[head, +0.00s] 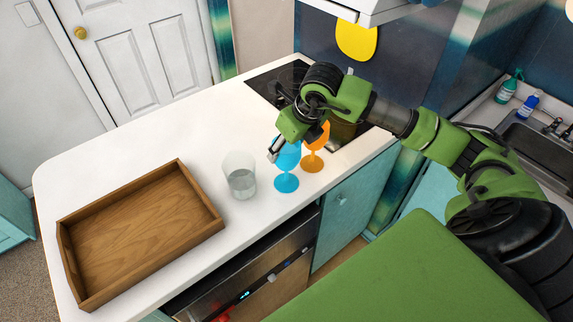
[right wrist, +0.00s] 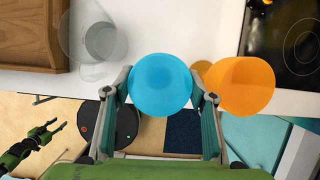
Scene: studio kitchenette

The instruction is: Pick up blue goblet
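The blue goblet (head: 287,168) stands upright on the white counter near its front edge; my right gripper partly hides its bowl in the head view. In the right wrist view the blue goblet (right wrist: 160,85) shows from above, between the two fingers of my right gripper (right wrist: 163,95). The right gripper (head: 274,150) is open, with a finger on either side of the bowl; whether either finger touches it is hard to tell. My left gripper (right wrist: 50,132) shows small at the left of the right wrist view, open and empty, away from the counter.
An orange goblet (head: 312,161) stands close to the right of the blue one. A clear glass (head: 241,178) stands to its left. A wooden tray (head: 192,233) lies on the left of the counter. A black cooktop (head: 262,84) is behind. The counter's back left is clear.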

